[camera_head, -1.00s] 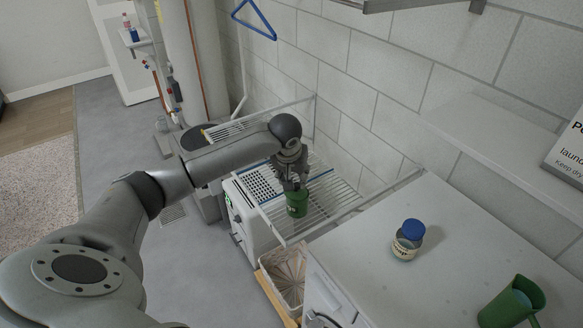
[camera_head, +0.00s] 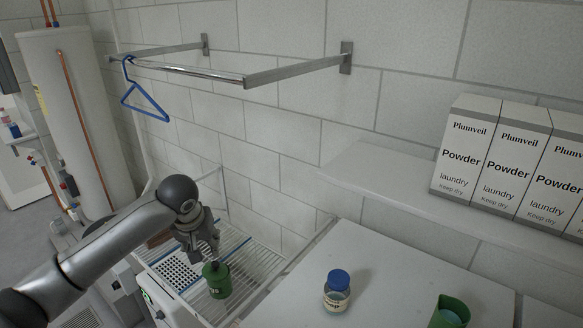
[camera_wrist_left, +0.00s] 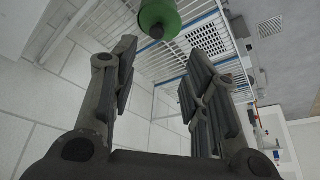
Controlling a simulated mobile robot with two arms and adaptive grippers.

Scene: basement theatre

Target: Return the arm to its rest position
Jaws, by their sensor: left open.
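My left arm comes in from the left in the head view. Its gripper (camera_head: 207,250) is over the wire rack, just above a green container (camera_head: 217,281). In the left wrist view the two fingers (camera_wrist_left: 158,68) are spread with nothing between them. The green container (camera_wrist_left: 158,14) shows there beyond the fingertips, at the top edge, apart from them. My right gripper is in neither view.
A wire drying rack (camera_head: 262,262) is under the gripper, beside the wall. A blue-lidded jar (camera_head: 337,292) and a green cup (camera_head: 450,312) stand on the white counter (camera_head: 400,275). A wall rail (camera_head: 190,72) holds a blue hanger (camera_head: 146,105). Powder boxes (camera_head: 510,165) line a shelf.

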